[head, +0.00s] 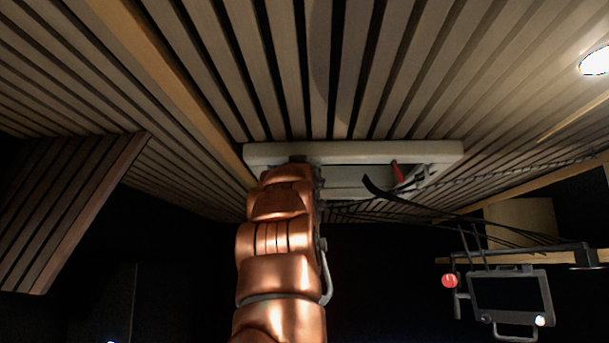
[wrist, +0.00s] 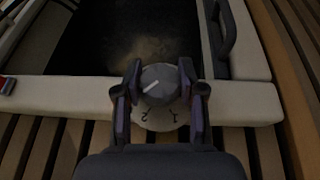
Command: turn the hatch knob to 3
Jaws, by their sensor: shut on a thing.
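The hatch knob (wrist: 163,84) is a grey faceted knob with a white pointer line on its left half, slanting toward the left and slightly down in the wrist view. A pale round dial plate (wrist: 159,118) shows below it with dark marks. The marks look like numerals, too small and turned to read surely. My gripper (wrist: 160,76) is shut on the knob, one finger on each side. In the head view the knob and gripper are hidden behind my copper arm, which reaches up to the pale hatch frame (head: 350,152) in the slatted ceiling.
The hatch frame also borders a dark opening in the wrist view (wrist: 250,95). A red part (head: 398,173) and a dark curved handle (head: 378,190) show by the frame. Cables run right toward a hanging monitor (head: 510,292) with a red ball (head: 449,280) beside it.

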